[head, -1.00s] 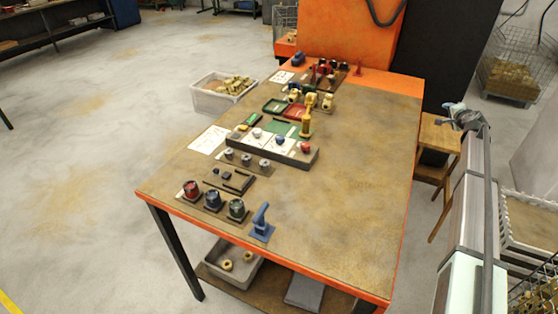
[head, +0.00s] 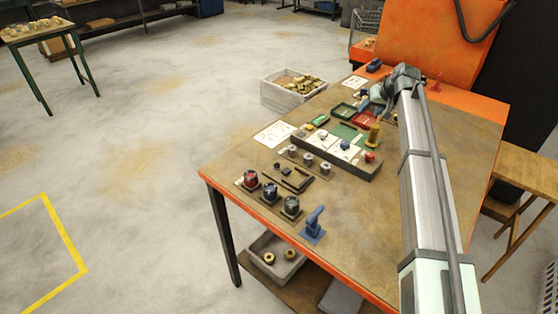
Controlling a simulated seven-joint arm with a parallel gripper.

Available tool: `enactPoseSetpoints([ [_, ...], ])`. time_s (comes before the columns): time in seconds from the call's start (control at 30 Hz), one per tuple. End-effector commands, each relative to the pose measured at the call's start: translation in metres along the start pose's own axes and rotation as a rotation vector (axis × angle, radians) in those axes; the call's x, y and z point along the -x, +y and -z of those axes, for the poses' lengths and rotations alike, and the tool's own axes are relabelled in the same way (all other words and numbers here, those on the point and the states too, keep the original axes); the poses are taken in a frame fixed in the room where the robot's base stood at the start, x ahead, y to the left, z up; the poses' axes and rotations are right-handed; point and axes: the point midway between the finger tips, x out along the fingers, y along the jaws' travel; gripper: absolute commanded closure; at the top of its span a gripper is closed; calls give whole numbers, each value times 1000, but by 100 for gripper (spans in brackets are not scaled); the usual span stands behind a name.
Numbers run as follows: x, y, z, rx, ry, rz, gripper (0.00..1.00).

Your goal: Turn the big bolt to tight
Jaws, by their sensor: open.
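Three small grey metal pieces that look like bolts or knobs (head: 308,159) stand in a row on a strip on the orange-edged table. They are too small for me to tell which is the big bolt, or how tight any is. My gripper (head: 366,104) is at the far part of the table, beyond the long grey block and near the red and green trays. It is small in the head view and partly hidden by my own wrist. It is open, and I see nothing held in it.
The long grey block (head: 350,172) carries coloured knobs. A yellow brass piece (head: 374,134) stands beside the block. The table's right side (head: 375,220) is bare.

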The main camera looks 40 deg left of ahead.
Motion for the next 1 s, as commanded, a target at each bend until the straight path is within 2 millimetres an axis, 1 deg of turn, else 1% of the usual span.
enactPoseSetpoints([
  [0.03,-2,-33,-8,68,-44,5,47],
  [0.07,-3,-49,-13,106,-71,5,47],
  [0.1,-3,-71,-20,158,-105,7,47],
  [0.17,-2,-102,-30,235,-156,9,47],
  [0.2,-2,-122,-37,286,-190,10,47],
  [0.27,0,-151,-50,361,-242,12,47],
  [0.3,2,-170,-58,411,-276,13,47],
  [0.37,7,-198,-70,485,-325,15,47],
  [0.4,10,-216,-79,533,-358,17,47],
  [0.5,19,-257,-100,646,-436,20,47],
  [0.6,29,-289,-119,738,-502,22,47],
  [0.73,40,-318,-136,822,-563,24,47],
  [0.87,46,-331,-146,864,-595,25,47],
  [1.0,42,-333,-151,875,-606,25,47],
])
